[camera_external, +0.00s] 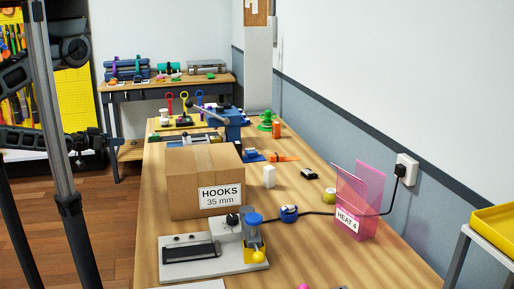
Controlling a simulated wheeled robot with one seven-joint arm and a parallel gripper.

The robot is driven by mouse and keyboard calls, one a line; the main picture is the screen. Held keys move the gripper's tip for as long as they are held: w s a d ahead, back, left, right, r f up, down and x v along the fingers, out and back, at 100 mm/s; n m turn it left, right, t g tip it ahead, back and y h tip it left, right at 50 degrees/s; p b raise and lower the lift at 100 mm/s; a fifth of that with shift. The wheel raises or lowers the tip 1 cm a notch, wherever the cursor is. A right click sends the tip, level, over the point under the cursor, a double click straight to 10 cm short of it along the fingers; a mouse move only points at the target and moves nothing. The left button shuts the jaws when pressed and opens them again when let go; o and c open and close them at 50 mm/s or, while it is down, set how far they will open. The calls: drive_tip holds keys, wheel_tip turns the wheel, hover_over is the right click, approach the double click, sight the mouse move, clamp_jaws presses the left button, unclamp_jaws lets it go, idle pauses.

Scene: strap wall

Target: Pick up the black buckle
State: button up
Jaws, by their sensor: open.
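A small dark piece (308,174) lies on the wooden bench, right of a small white block and beyond the pink holder. It may be the black buckle, but it is too small to tell its shape. My gripper (98,140) shows small and dark at the left, at the end of my black arm behind a grey post. It is open, with nothing seen in it, and is left of the bench, well apart from the dark piece.
A cardboard box (205,182) labelled HOOKS stands mid-bench. Before it is a grey fixture (212,262) with a blue-topped post. A pink HEAT 4 holder (352,205) stands near the wall, with a black cable across the bench. A yellow tray (494,232) is at right.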

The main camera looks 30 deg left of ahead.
drive_tip(key=shift+o, duration=1.4)
drive_tip(key=shift+w, duration=0.1)
